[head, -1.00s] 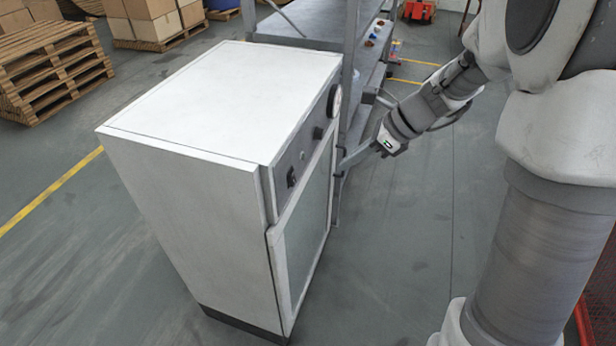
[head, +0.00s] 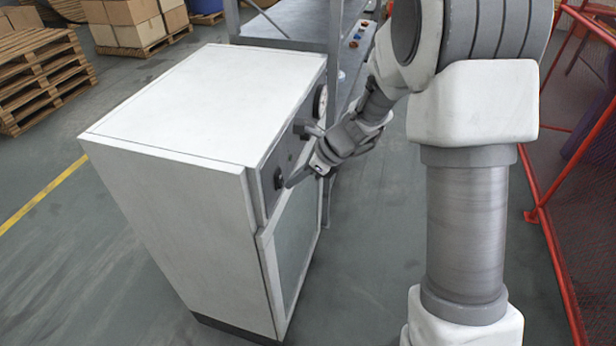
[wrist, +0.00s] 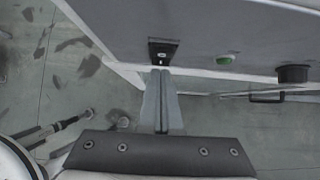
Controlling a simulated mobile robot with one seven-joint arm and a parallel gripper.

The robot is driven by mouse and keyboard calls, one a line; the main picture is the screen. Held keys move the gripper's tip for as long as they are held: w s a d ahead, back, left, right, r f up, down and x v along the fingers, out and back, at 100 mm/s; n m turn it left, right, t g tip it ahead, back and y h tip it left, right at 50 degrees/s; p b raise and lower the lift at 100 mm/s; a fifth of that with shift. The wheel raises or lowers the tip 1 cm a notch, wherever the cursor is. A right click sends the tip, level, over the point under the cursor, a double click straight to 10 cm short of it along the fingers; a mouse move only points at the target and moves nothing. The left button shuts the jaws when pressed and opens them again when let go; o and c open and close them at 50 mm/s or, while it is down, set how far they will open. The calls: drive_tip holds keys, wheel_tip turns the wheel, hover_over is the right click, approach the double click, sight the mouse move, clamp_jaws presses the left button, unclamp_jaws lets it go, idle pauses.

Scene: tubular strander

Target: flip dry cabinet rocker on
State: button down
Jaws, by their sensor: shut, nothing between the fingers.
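The dry cabinet (head: 190,200) is a white box with a grey control panel along the top of its front and a glass door below. Its rocker (wrist: 163,52) is a small black switch at one end of the panel; in the head view the rocker (head: 278,179) is partly hidden at my fingertips. My gripper (head: 289,185) is shut and empty, its fingers pointing at the panel. In the wrist view the fingertips (wrist: 160,70) reach the near edge of the rocker. I cannot tell whether they touch it or which way it is tilted.
A green button (wrist: 225,59) and a black knob (wrist: 293,74) sit farther along the panel. A dial gauge (head: 320,103) is at its far end. A grey metal rack (head: 290,25) stands behind the cabinet. A red mesh fence (head: 570,170) is on the right.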

drive_tip(key=shift+a, duration=0.2)
drive_tip(key=b, duration=0.1)
drive_tip(key=f+b, duration=0.1)
drive_tip(key=shift+w+a+y+b, duration=0.15)
drive_tip(key=shift+y+b, duration=0.2)
drive_tip(key=shift+y, duration=0.05)
drive_tip(key=shift+r+p, duration=0.35)
drive_tip(key=shift+r, duration=0.15)
drive_tip(key=shift+r+p, duration=0.75)
drive_tip(key=d+f+p+v, duration=0.1)
drive_tip(key=v, duration=1.2)
drive_tip(key=shift+s, duration=0.4)
